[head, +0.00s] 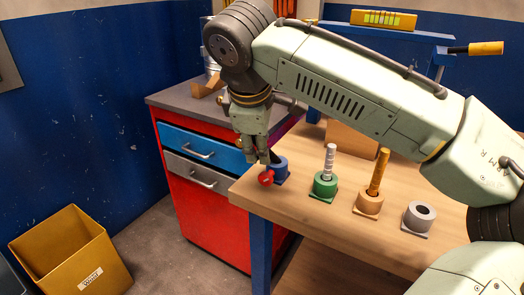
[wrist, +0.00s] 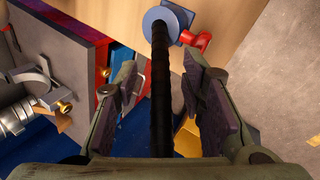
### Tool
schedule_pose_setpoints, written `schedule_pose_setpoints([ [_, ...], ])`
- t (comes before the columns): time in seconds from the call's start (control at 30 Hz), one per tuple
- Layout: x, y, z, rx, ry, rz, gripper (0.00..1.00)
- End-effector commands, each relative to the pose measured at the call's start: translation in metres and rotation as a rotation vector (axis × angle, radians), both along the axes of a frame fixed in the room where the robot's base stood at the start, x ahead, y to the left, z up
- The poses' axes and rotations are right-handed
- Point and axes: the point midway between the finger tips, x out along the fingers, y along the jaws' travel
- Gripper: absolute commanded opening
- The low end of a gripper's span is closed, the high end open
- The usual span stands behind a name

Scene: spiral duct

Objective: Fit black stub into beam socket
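The black stub (wrist: 162,90) is a long dark rod standing in a round blue holder (head: 280,170) at the table's near left corner. A red knob (head: 266,178) sticks out of the holder's side. My gripper (head: 262,158) is above this holder, pointing down. In the wrist view the stub runs between the two fingers (wrist: 162,78), with a gap on each side. The gripper is open. In the head view the fingers mostly hide the stub. A blue beam (head: 375,36) crosses the back of the table; I cannot make out a socket in it.
A green holder (head: 323,188) with a grey rod, a tan holder (head: 369,203) with an orange rod and an empty grey holder (head: 419,217) stand to the right. A red cabinet (head: 205,215) stands left of the table. A yellow bin (head: 75,255) is on the floor.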

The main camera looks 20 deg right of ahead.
Motion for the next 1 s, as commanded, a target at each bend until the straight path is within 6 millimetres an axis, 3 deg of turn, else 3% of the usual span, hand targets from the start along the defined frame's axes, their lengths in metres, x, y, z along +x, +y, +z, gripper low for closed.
schedule_pose_setpoints([
  [0.13, 0.0000, 0.0000, 0.0010, 0.000, 0.000, 0.000, 0.37],
  [0.7, 0.0000, 0.0000, 0.0010, 0.001, 0.000, 0.000, 0.00],
  [1.0, 0.0000, 0.0000, 0.0010, 0.001, 0.000, 0.000, 0.00],
])
